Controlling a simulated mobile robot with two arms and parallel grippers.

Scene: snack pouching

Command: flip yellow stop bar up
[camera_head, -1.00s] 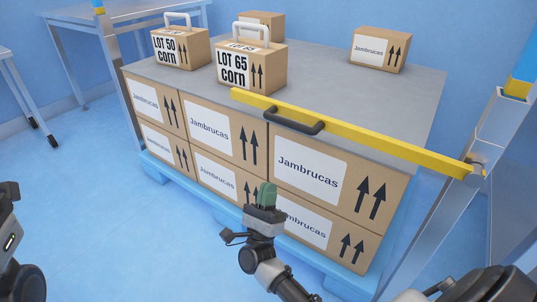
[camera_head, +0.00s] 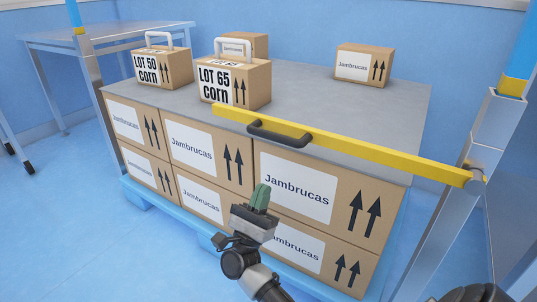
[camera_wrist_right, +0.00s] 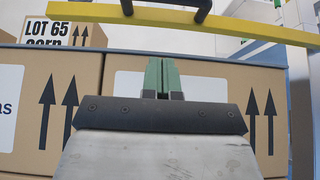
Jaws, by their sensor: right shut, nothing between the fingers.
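The yellow stop bar (camera_head: 390,160) lies across the front of the pallet load, roughly level, just above its grey top. It joins a metal post at its right end; its left end is free. A black handle (camera_head: 280,135) sits on the bar left of its middle. My right gripper (camera_head: 261,196) is shut and empty, with green fingertips, in front of the stacked cartons. It is below the handle and apart from it. In the right wrist view the fingers (camera_wrist_right: 162,75) point toward the cartons, with the bar (camera_wrist_right: 200,24) and handle above. My left gripper is not in view.
The grey top (camera_head: 330,100) carries a LOT 50 corn box (camera_head: 150,70), a LOT 65 corn box (camera_head: 225,85) and plain Jambrucas boxes (camera_head: 362,66). Jambrucas cartons (camera_head: 295,190) stand on a blue pallet. The right post (camera_head: 490,135) stands close by. Blue floor is free at left.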

